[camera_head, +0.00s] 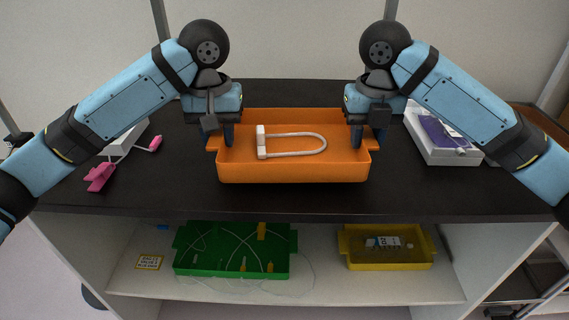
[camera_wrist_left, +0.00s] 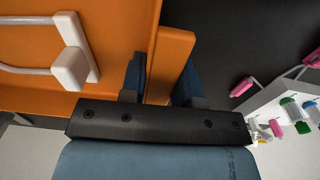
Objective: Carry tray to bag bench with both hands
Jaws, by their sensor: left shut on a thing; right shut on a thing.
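An orange tray (camera_head: 293,172) is at the middle of the dark bench top (camera_head: 450,194) in the head view. A white U-shaped piece with a block end (camera_head: 262,142) lies inside it. My left gripper (camera_head: 222,135) is shut on the tray's left edge. In the left wrist view, its two fingers (camera_wrist_left: 160,82) sit either side of the orange tray's handle (camera_wrist_left: 168,62). My right gripper (camera_head: 368,135) is shut on the tray's right edge. I cannot tell whether the tray touches the bench top.
A white device with pink clips (camera_head: 101,176) lies left of the tray. A white box with a purple panel (camera_head: 440,138) stands to the right. On the shelf below are a green tray (camera_head: 232,273) and a yellow tray (camera_head: 388,263). A wall stands behind.

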